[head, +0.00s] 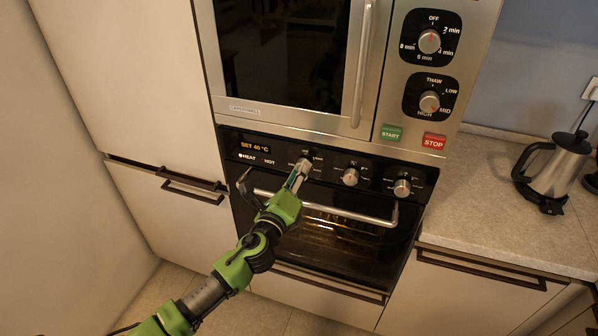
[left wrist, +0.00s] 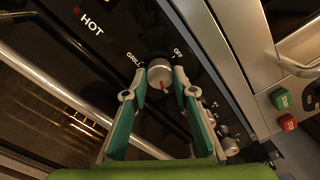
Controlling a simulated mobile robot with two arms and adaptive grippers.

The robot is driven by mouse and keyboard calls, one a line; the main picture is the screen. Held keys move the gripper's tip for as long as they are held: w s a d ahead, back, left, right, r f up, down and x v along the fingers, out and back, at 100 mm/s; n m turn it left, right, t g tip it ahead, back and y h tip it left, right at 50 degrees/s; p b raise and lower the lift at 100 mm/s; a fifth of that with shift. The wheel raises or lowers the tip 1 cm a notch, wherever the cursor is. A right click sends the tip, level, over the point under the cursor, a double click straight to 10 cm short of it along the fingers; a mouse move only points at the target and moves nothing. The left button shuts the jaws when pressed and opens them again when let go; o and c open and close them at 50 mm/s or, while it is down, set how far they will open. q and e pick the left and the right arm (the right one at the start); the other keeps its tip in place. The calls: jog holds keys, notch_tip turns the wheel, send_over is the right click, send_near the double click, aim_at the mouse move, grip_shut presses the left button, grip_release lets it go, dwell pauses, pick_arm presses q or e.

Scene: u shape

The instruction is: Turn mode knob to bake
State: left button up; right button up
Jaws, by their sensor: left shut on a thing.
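The mode knob is the leftmost knob on the black oven panel (head: 232,139). In the left wrist view this round silver knob (left wrist: 159,71) has a red mark, pointing toward the bottom of the picture. The labels GRILL and OFF show above it; I cannot read a BAKE label. My left gripper (head: 304,162) reaches up to the panel and covers much of the knob in the head view. In the left wrist view its two green and grey fingers (left wrist: 158,80) are shut on the knob, one on each side. My right gripper is not in view.
The oven handle (head: 345,216) runs just below the panel. Two more oven knobs (head: 350,177) (head: 402,187) sit to the right. The microwave (head: 283,50) is above. A kettle (head: 560,165) stands on the counter (head: 490,205) at right. The display (head: 254,147) reads SET 40 °C.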

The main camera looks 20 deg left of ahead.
pick_arm(q)
jog(key=shift+m, duration=0.3)
jog(key=o, duration=1.1)
jog(key=s, duration=1.2)
jog(key=shift+a+f, duration=0.15)
jog(key=shift+a, duration=0.15)
